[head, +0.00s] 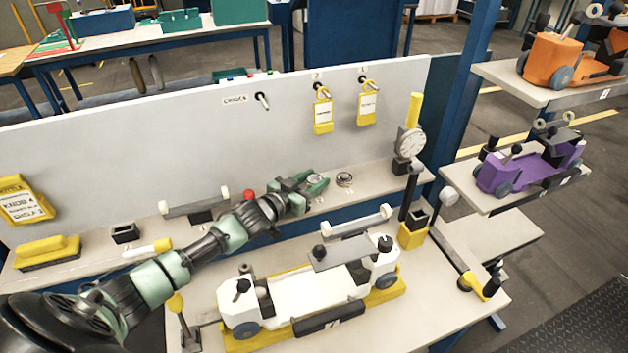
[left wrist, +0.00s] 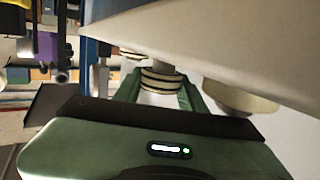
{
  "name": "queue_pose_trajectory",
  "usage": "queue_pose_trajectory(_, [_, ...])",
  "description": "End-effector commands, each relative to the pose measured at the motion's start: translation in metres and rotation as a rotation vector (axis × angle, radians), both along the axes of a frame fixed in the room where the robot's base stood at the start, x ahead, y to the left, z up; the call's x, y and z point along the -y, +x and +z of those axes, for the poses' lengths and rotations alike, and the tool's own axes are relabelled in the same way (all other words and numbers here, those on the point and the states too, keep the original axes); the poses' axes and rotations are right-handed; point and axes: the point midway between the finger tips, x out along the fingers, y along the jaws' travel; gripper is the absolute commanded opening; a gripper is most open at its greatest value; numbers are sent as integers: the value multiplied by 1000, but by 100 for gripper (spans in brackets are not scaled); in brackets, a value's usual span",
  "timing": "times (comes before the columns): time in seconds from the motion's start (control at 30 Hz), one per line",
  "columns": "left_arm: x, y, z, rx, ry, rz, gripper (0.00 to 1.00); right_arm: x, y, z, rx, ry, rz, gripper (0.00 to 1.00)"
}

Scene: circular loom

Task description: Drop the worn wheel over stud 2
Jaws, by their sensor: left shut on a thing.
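My left gripper (head: 312,184) reaches over the back bench, low in front of the grey panel. It is shut on a small round wheel; in the left wrist view the wheel (left wrist: 160,82) shows as pale and dark bands between the green fingers (left wrist: 186,98). In the head view the fingers mostly hide it. A small ringed metal piece (head: 344,179) sits on the bench just right of the fingertips, apart from them. Small number marks lie near it, too small to read surely, so I cannot tell which stud is 2. My right gripper is out of view.
A white shuttle carriage (head: 310,290) sits in a yellow cradle on the front table. A dial gauge stand (head: 410,145) rises at the right. The upright panel (head: 150,150), with yellow tags (head: 323,112) on pegs, stands behind the gripper. A red knob (head: 249,195) is near the wrist.

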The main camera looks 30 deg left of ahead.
Motion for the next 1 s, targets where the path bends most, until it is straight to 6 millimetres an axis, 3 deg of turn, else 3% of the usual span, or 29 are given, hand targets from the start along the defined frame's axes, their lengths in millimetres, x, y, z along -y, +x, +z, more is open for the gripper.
queue_pose_trajectory(0.5, [-1,-1,-14,-12,-1,3,0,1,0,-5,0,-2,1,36])
queue_pose_trajectory(1.0, [0,-2,-10,-18,-1,3,0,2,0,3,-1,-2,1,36])
